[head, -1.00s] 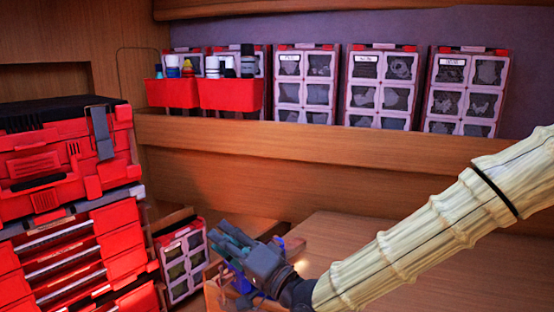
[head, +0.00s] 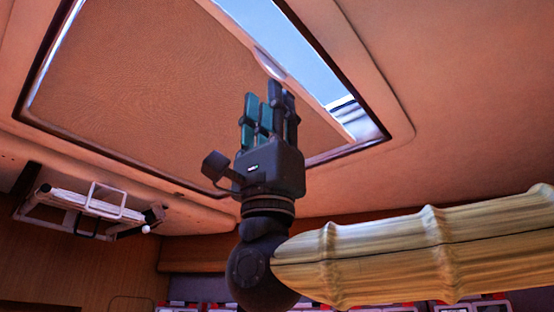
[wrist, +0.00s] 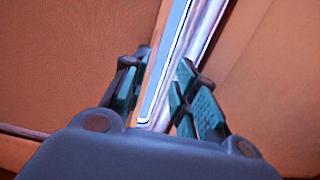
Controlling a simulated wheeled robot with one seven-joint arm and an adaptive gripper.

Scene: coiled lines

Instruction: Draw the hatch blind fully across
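The hatch blind (head: 150,85) is a tan fabric sheet across most of the ceiling hatch. Its pale leading bar (head: 300,88) has a small rounded tab (head: 270,64) on it. A strip of blue sky (head: 280,35) shows between the bar and the right side of the frame. My gripper (head: 266,92) points up, with its fingertips just below the tab in the picture; whether they touch it I cannot tell. In the wrist view my gripper (wrist: 164,58) has its fingers apart, with the blind (wrist: 70,55) to the left and the sky strip (wrist: 165,65) between them.
The dark hatch frame (head: 375,130) surrounds the opening in the ceiling panel. A white folded rack (head: 95,203) is mounted at the left below the ceiling. Tops of storage cases (head: 385,309) show along the bottom edge.

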